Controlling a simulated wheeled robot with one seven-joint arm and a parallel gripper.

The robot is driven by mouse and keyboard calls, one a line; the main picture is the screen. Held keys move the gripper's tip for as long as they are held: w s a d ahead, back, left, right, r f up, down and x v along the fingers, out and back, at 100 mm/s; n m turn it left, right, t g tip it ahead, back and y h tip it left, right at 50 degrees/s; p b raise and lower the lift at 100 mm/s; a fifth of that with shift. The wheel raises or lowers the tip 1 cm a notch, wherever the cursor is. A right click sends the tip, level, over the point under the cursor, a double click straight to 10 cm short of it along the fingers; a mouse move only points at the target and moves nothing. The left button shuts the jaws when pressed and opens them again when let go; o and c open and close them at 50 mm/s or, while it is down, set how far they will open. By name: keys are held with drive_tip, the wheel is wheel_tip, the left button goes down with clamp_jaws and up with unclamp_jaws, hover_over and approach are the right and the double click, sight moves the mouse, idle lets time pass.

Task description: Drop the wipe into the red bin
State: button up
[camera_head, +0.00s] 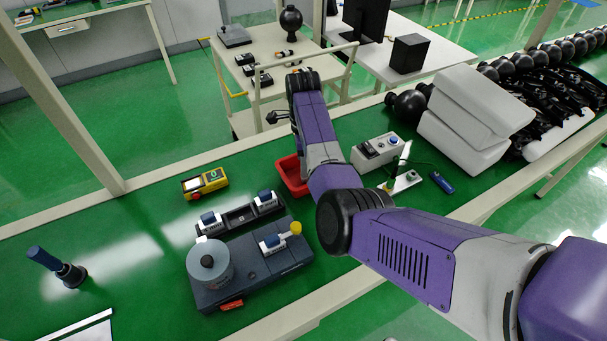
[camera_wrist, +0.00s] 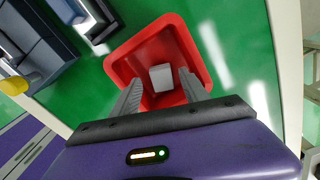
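The red bin (camera_wrist: 119,63) lies below my gripper in the wrist view, its open top facing me. In the head view the red bin (camera_head: 289,172) is partly hidden behind my purple arm. A small whitish block-like piece, apparently the wipe (camera_wrist: 161,77), shows inside the bin's outline, beyond my fingertips. I cannot tell whether it touches the bin floor. My gripper (camera_wrist: 160,88) is over the bin with its two grey fingers apart, a gap showing on each side of the wipe. My fingers are hidden in the head view.
A grey device with a round drum (camera_head: 208,263) stands left of the bin, with a yellow meter (camera_head: 205,183) behind it. A switch box (camera_head: 377,151) stands right of the bin. White cases (camera_head: 470,118) are stacked farther right. The green tabletop at left is mostly free.

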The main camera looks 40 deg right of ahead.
drive_tip(key=shift+o, duration=0.2)
wheel_tip(320, 180, up, 8)
drive_tip(key=shift+b, duration=0.4)
drive_tip(key=shift+f, duration=0.1)
idle(0.4)
